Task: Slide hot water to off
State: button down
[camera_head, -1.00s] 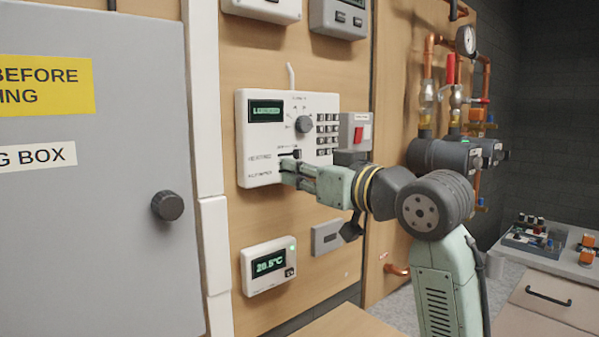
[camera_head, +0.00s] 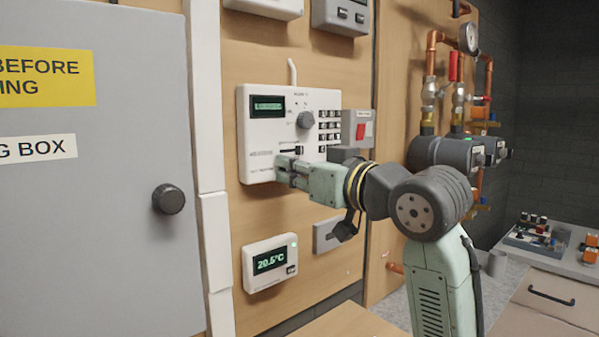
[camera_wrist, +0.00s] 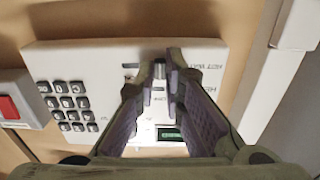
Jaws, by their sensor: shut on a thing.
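The white control panel (camera_head: 262,140) is mounted on the wooden wall, with a green-lit display (camera_head: 267,106), a round grey knob (camera_head: 305,120) and a keypad (camera_head: 329,131). A slider with a dark knob (camera_head: 297,150) sits above my gripper. My gripper (camera_head: 280,167) is at the lower left of the panel, over the lower slider row, hiding most of it. In the wrist view, where the panel appears upside down, my fingertips are closed around the small hot water slider knob (camera_wrist: 159,69), in line with the HOT WATER label (camera_wrist: 205,67).
A thermostat reading 20.5°C (camera_head: 269,262) is below the panel. A grey box with a red switch (camera_head: 360,131) is at the panel's right. A large grey cabinet (camera_head: 110,240) stands at the left. Copper pipes and valves (camera_head: 456,100) are at the right.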

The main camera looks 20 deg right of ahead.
jog(key=c, duration=1.7)
grip_release()
jog(key=shift+s+a, duration=0.1)
jog(key=shift+a, duration=0.15)
jog(key=shift+d, duration=0.1)
jog(key=v, duration=1.2)
jog(key=shift+r, duration=0.1)
